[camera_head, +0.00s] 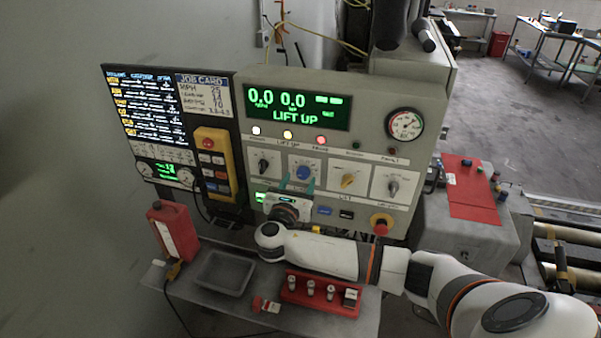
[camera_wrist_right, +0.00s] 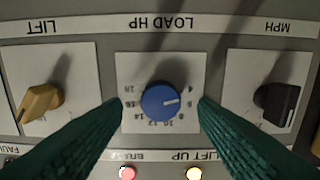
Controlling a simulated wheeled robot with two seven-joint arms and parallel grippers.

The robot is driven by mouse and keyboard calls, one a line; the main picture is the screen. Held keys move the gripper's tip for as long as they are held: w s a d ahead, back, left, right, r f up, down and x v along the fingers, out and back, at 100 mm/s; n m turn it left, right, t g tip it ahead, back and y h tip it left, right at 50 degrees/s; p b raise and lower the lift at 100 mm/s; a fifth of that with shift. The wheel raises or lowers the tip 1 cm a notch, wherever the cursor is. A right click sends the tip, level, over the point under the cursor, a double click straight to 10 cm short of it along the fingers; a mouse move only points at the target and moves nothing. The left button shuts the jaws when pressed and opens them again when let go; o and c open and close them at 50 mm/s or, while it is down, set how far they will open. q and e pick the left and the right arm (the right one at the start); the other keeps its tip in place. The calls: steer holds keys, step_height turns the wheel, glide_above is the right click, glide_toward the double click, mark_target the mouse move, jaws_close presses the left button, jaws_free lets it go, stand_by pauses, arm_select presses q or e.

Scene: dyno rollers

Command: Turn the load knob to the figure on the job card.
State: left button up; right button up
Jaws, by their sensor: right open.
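The blue load knob (camera_head: 303,172) sits on the grey console under the display; it also shows in the right wrist view (camera_wrist_right: 160,103), upside down. Its pale mark points right there, toward the low figures near 4 and 6; the exact figure is unclear. My right gripper (camera_head: 297,184) is open, its green fingers reaching up to the knob. In the wrist view the fingertips (camera_wrist_right: 160,100) lie either side of the knob with gaps. The job card (camera_head: 203,95) hangs left of the display; its small lines are hard to read, with 14 and 70 seeming to show. My left gripper is out of view.
The display (camera_head: 298,110) reads 0.0, 0.0 and LIFT UP. A black MPH knob (camera_wrist_right: 277,103) and yellow LIFT knob (camera_wrist_right: 40,102) flank the load knob. A red stop button (camera_head: 381,225) is lower right. A shelf below holds a grey tray (camera_head: 222,274) and red rack (camera_head: 318,292).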

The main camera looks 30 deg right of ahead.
steer(key=shift+x, duration=1.05)
steer(key=c, duration=1)
steer(key=shift+o, duration=0.2)
steer(key=shift+f, duration=0.1)
steer(key=shift+m, duration=0.3)
